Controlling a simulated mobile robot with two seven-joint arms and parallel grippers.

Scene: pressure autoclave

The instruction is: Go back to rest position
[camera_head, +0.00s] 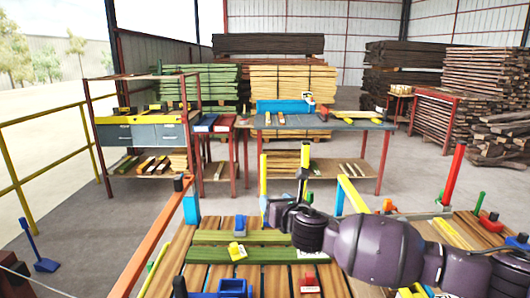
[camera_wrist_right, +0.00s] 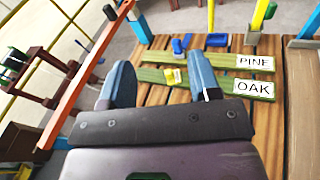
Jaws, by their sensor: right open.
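My right arm comes in from the right in the head view, with its dark gripper (camera_head: 268,207) above the wooden slatted table (camera_head: 205,275). In the right wrist view, the two blue-grey fingers of the right gripper (camera_wrist_right: 160,65) are spread apart with nothing held between them. A small yellow block (camera_wrist_right: 175,77) sits on the OAK board. My arm hides part of the boards in the head view. My left gripper is not in view.
An orange rail (camera_head: 150,243) runs along the table's left side. Yellow posts (camera_head: 304,165) and a red post (camera_head: 453,175) rise from the table. Blue pieces (camera_head: 232,288) and a red block (camera_head: 309,283) lie near the front. A workbench (camera_head: 340,124) stands behind, across open floor.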

